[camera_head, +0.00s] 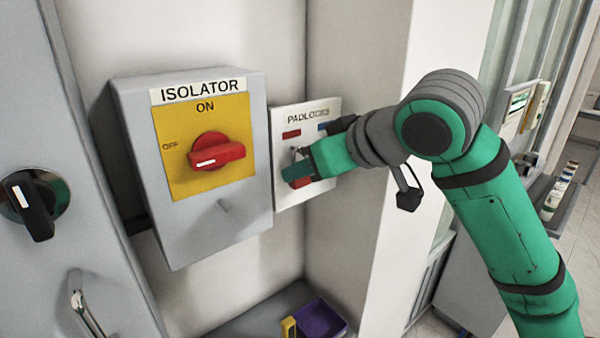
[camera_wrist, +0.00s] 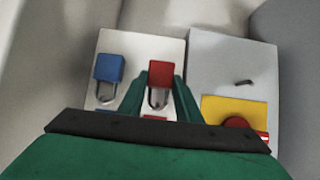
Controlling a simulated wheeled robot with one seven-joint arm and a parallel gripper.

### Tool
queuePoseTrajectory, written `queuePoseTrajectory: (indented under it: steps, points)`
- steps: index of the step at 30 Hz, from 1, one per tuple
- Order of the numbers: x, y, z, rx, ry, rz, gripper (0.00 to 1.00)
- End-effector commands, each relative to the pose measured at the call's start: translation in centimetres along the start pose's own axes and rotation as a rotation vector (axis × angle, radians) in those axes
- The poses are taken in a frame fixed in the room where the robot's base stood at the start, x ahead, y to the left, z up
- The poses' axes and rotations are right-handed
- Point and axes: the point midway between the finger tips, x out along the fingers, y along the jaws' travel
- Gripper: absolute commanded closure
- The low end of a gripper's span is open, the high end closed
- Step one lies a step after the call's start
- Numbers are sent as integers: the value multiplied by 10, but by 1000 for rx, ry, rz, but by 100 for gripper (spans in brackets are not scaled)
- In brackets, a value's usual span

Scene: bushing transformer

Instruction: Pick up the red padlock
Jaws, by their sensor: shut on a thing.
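The red padlock (camera_wrist: 160,80) is in the wrist view, with its body between my two green fingers and its metal shackle by the white padlock board (camera_wrist: 141,45). My gripper (camera_wrist: 160,90) is shut on the padlock. In the head view my gripper (camera_head: 300,172) is at the padlock board (camera_head: 285,115), and only a small part of the red padlock (camera_head: 300,183) shows below the fingers. Whether the shackle still hangs on its hook I cannot tell.
A blue padlock (camera_wrist: 109,68) hangs beside the red one. The grey isolator box (camera_head: 240,218) with its red switch (camera_head: 215,153) stands left of the board in the head view. A purple tray (camera_head: 320,318) lies below. A wall edge (camera_head: 385,200) is close to my arm.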

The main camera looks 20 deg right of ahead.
Motion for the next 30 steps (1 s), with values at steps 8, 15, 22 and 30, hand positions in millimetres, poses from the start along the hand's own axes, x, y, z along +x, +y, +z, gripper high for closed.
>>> queuePoseTrajectory:
  steps: [8, 15, 22, 30]
  points:
    - [-2, 0, -3, 0, 1, 0, 93]
    - [-19, 0, -6, 1, 2, -1, 93]
    - [-58, 1, 21, 1, 4, 1, 93]
    - [-114, 1, 59, 1, 3, 2, 93]
